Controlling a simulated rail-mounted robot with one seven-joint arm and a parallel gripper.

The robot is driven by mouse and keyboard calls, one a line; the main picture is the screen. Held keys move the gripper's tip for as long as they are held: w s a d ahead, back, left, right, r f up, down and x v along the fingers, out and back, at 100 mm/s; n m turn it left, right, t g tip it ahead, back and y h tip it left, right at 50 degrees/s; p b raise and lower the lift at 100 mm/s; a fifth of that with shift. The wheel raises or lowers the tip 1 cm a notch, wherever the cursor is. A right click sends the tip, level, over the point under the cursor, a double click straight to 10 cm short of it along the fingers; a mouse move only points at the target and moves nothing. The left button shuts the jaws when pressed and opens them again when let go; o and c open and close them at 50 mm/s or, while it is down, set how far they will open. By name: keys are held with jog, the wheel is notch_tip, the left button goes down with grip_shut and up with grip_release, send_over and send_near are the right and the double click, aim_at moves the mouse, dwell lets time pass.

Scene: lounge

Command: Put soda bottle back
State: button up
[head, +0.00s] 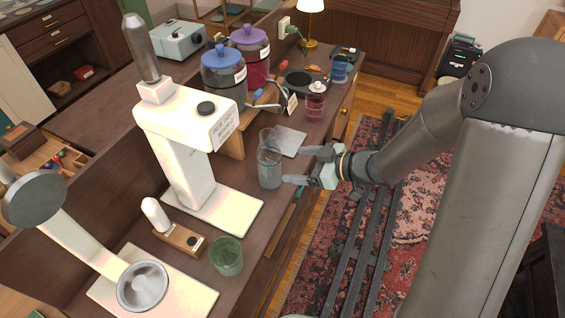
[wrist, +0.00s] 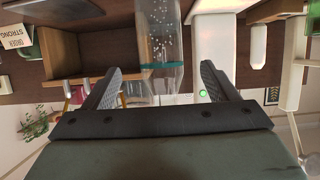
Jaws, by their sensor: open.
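A clear soda bottle (head: 269,162) stands upright on the wooden counter, beside the white machine's base. In the wrist view the clear bottle (wrist: 160,40), with bubbles and a teal band, lies ahead of the gap between my fingers. My gripper (head: 295,165) is open and empty, reaching in from the right with its fingertips just short of the bottle. It also shows in the wrist view (wrist: 160,78). No contact between fingers and bottle is visible. A flat grey square plate (head: 290,141) lies just behind the bottle.
The white machine (head: 190,140) stands left of the bottle. Jars with blue (head: 223,72) and purple (head: 250,48) lids stand behind. A red-filled bottle (head: 315,101) is farther back. A green glass (head: 226,257) and a metal-bowled device (head: 143,286) are nearer. The counter's edge runs under my gripper.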

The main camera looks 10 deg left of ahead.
jog(key=d+r+m+t+h, duration=0.3)
jog(key=d+m+h, duration=0.3)
jog(key=d, duration=0.4)
jog(key=d+r+m+t+h, duration=0.2)
jog(key=d+r+m+h, duration=0.15)
jog(key=d+h, duration=0.55)
jog(key=s+d+m+g+y, duration=0.1)
jog(key=s+m+g, duration=0.4)
jog(key=s, duration=1.4)
jog(key=shift+s+d+f+m+g+y, duration=0.25)
jog(key=shift+s+f+m+g+y, duration=0.2)
jog(key=shift+g, duration=0.75)
jog(key=shift+r, duration=0.1)
